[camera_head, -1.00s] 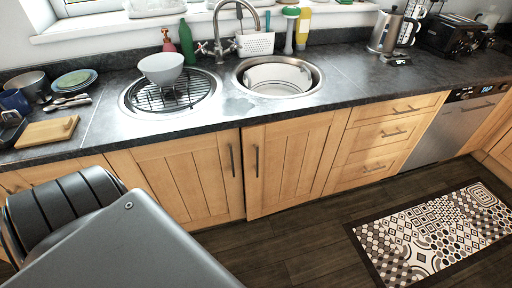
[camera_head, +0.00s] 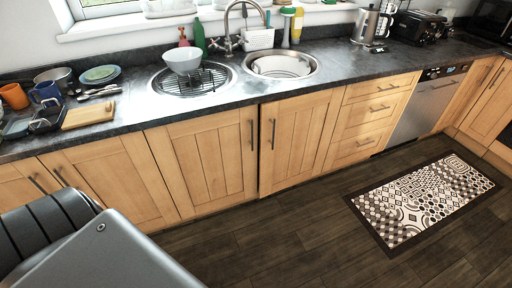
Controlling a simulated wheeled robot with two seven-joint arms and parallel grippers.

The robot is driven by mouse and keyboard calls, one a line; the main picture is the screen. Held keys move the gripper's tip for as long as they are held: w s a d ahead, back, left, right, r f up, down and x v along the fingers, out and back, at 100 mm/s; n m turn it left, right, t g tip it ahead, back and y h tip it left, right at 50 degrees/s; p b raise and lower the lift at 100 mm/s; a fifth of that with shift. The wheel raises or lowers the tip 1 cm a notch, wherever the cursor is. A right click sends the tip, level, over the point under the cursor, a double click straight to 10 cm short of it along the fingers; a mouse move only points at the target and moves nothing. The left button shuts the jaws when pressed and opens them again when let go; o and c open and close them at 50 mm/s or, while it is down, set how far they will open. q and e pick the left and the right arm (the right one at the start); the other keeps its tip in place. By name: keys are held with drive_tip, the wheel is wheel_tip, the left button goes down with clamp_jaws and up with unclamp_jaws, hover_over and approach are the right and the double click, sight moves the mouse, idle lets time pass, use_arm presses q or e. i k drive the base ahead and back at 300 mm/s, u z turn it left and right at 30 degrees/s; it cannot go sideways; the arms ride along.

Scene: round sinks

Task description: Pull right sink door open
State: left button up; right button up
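The right sink door (camera_head: 299,143) is a light wood panel under the right round sink (camera_head: 281,65). Its upright metal handle (camera_head: 272,134) is near its left edge. The door looks shut or nearly shut; a thin dark line runs down its left edge, and I cannot tell if it is slightly ajar. The left sink door (camera_head: 205,157) is beside it, with its handle (camera_head: 251,135) near the right edge. Neither of my grippers is in view. A grey part of my own body fills the lower left corner and is clear of both sink doors.
Drawers (camera_head: 367,121) and a steel dishwasher (camera_head: 428,102) stand to the right. A patterned rug (camera_head: 425,201) lies on the dark wood floor (camera_head: 290,240). The floor before the right door looks clear. A white bowl (camera_head: 183,61) sits over the left sink.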

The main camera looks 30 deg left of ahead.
sight(296, 132)
drive_tip(key=u, duration=0.05)
drive_tip(key=k, duration=0.35)
drive_tip(key=z, duration=0.95)
drive_tip(key=i, duration=1.4)
drive_tip(key=u, duration=0.9)
drive_tip(key=i, duration=0.5)
drive_tip(key=u, duration=0.6)
